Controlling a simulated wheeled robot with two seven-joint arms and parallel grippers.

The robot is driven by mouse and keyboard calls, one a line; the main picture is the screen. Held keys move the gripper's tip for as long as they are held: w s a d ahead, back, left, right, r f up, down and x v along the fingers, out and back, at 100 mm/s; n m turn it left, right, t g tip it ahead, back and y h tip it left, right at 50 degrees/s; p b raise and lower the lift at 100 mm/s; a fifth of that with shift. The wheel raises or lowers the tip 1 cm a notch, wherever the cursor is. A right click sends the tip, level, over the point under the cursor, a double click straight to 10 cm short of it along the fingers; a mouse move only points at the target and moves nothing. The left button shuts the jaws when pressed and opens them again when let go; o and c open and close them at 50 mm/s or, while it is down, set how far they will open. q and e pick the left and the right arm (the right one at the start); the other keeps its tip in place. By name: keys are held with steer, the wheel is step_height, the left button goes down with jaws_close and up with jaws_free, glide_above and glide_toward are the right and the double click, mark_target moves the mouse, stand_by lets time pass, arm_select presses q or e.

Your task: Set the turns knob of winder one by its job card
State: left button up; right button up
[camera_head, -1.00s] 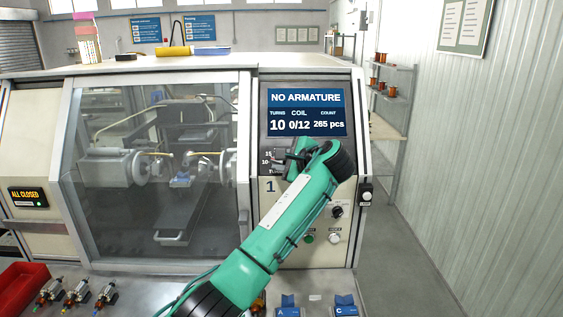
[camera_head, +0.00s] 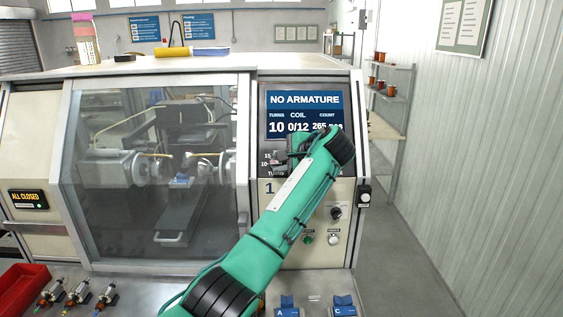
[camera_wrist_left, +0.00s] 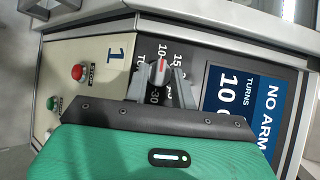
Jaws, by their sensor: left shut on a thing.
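The turns knob (camera_wrist_left: 159,72) of winder one is a grey round knob with a red pointer mark, in the left wrist view. The mark points at or close to the 10 on its printed scale. My left gripper (camera_wrist_left: 160,82) is shut on the knob, one finger on each side. In the head view my left gripper (camera_head: 284,157) is at the panel, and my green arm hides most of the knob. The display (camera_head: 304,113) reads NO ARMATURE, turns 10, coil 0/12. My right gripper is not in view. I cannot make out a job card for certain.
The winder's clear door (camera_head: 160,230) is left of the panel, with an ALL CLOSED sign (camera_head: 28,199). A red bin (camera_head: 22,290), several armatures (camera_head: 78,292) and blue holders A and C (camera_head: 344,306) are in front.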

arm_select(q)
steer(key=o, duration=0.7)
steer(key=shift+a, duration=0.1)
steer(key=shift+c, duration=0.2)
steer(key=b+v, duration=0.2)
steer(key=v, duration=1.1)
steer(key=shift+s+d, duration=0.2)
steer(key=shift+s, duration=0.1)
steer(key=shift+d, duration=0.1)
